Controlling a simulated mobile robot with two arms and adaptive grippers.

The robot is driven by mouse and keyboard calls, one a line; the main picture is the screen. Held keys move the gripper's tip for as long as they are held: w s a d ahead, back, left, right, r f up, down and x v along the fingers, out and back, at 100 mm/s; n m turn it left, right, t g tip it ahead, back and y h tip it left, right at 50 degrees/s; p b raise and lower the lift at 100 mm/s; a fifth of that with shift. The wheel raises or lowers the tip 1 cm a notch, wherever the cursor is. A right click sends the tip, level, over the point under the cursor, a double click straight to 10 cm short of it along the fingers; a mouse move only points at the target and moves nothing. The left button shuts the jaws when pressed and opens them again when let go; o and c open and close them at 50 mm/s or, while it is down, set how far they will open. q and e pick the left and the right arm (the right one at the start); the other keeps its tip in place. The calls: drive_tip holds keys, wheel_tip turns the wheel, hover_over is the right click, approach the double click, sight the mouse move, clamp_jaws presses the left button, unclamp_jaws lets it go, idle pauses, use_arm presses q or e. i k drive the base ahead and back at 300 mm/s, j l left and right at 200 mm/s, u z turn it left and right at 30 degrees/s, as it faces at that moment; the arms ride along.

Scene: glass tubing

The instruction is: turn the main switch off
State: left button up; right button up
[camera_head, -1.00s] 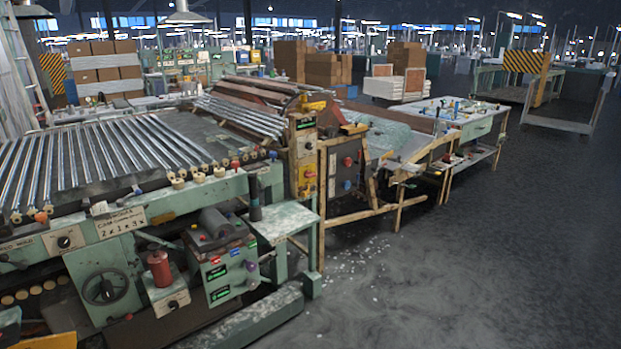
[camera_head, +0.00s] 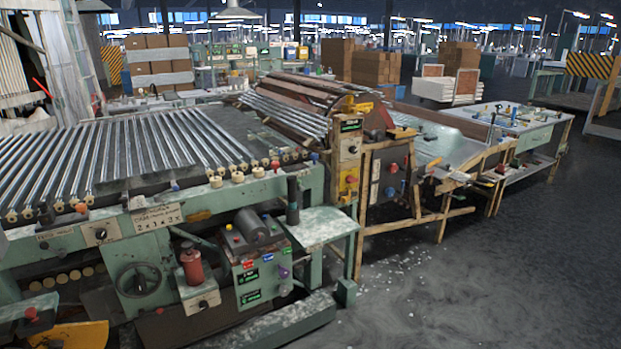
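I cannot tell for sure which control is the main switch. A tall narrow control post (camera_head: 348,150) stands at the right end of the tube machine, with a red knob (camera_head: 351,179) on a yellow plate. Right of it, a dark cabinet panel (camera_head: 388,185) carries a red knob (camera_head: 394,168) and a blue knob (camera_head: 390,192). A green control box (camera_head: 255,262) low at the front has coloured buttons and green-lit labels. A black rotary knob (camera_head: 100,234) sits on the front rail. Switch positions are too small to read. Neither of my grippers is in view.
Glass tubes lie across the roller bed (camera_head: 120,150) on the left. A small side table (camera_head: 320,222) and a green beam (camera_head: 290,322) jut out at the front. The floor (camera_head: 480,270) at the right is open, with scattered white bits near the machine.

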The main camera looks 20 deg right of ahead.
sight(351, 180)
drive_tip(key=i+l+u, duration=0.15)
drive_tip(key=l, duration=0.25)
drive_tip(key=i+l+u, duration=0.15)
drive_tip(key=l, duration=0.2)
drive_tip(key=i+l+u, duration=0.1)
drive_tip(key=l, duration=0.35)
drive_tip(key=i+l+u, duration=0.15)
drive_tip(key=l, duration=0.3)
drive_tip(key=i+l+u, duration=0.15)
drive_tip(key=l, duration=0.25)
drive_tip(key=i+l+u, duration=0.15)
drive_tip(key=l, duration=0.35)
